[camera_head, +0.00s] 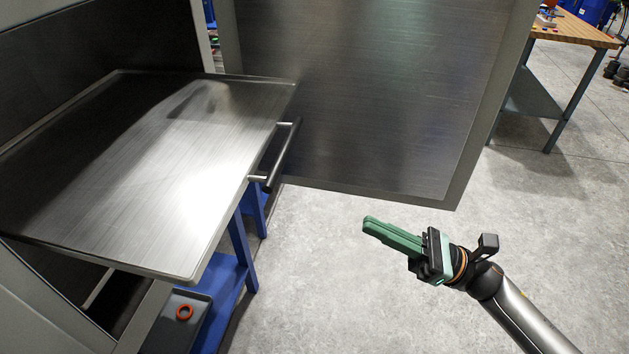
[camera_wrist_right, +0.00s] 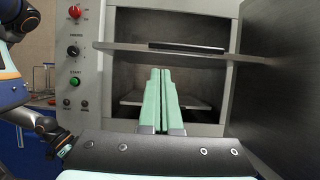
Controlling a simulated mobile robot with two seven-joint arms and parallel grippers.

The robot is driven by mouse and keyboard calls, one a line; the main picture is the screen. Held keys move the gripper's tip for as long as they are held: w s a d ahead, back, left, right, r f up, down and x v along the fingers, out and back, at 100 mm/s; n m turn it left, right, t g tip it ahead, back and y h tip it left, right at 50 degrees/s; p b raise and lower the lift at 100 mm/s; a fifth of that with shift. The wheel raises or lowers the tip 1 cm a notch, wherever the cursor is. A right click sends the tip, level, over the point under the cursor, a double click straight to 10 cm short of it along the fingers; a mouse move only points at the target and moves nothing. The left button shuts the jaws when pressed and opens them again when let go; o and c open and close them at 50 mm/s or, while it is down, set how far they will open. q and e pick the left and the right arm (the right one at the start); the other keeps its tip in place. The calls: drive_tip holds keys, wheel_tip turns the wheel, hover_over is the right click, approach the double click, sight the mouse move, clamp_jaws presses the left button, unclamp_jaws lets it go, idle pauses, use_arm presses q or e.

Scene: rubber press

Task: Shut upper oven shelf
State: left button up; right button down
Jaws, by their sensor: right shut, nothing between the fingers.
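The upper oven shelf (camera_head: 150,150) is a flat brushed-metal tray, pulled far out of the oven at the left of the head view. Its bar handle (camera_head: 283,155) is on its right-hand front edge. In the right wrist view the shelf (camera_wrist_right: 120,47) is seen edge-on, sticking out of the oven, with its dark handle in front. My right gripper (camera_head: 366,225) has green fingers pressed together and empty. It is apart from the shelf, right of the handle, over the floor; its fingers (camera_wrist_right: 161,75) point toward the oven. My left arm shows at the left of the wrist view, its fingers unclear.
The oven door (camera_head: 370,90) stands open beyond the handle. A lower shelf (camera_wrist_right: 135,97) sits inside the oven. A blue stand (camera_head: 228,285) and a grey tray with an orange ring (camera_head: 184,312) are below. A wooden-topped table (camera_head: 570,28) stands far right. Floor around my gripper is clear.

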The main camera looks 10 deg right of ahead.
drive_tip(key=p+x, duration=0.5)
drive_tip(key=x, duration=0.9)
drive_tip(key=shift+s, duration=0.15)
